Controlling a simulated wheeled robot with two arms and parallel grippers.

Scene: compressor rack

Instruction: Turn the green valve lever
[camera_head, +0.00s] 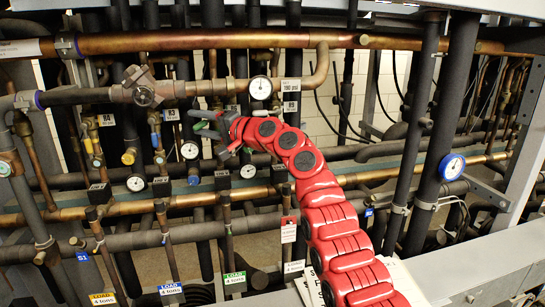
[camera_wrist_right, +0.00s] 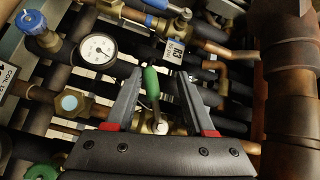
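The green valve lever (camera_wrist_right: 151,82) stands between the two grey fingers of my right gripper (camera_wrist_right: 160,75) in the wrist view, nearer the left finger. The fingers are apart, and I cannot tell whether either touches the lever. The brass valve body (camera_wrist_right: 158,124) shows below the lever, close to the gripper's palm. In the head view my right gripper (camera_head: 196,124) reaches left into the pipes, and a small bit of green (camera_head: 201,126) shows at its fingers. The rest of the lever is hidden there. My left gripper is not in view.
A white-faced gauge (camera_wrist_right: 98,49) and a blue knob (camera_wrist_right: 30,21) lie left of the gripper in the wrist view. A thick brown pipe (camera_wrist_right: 290,90) stands close on the right. A copper pipe (camera_head: 200,41) runs above the gripper in the head view.

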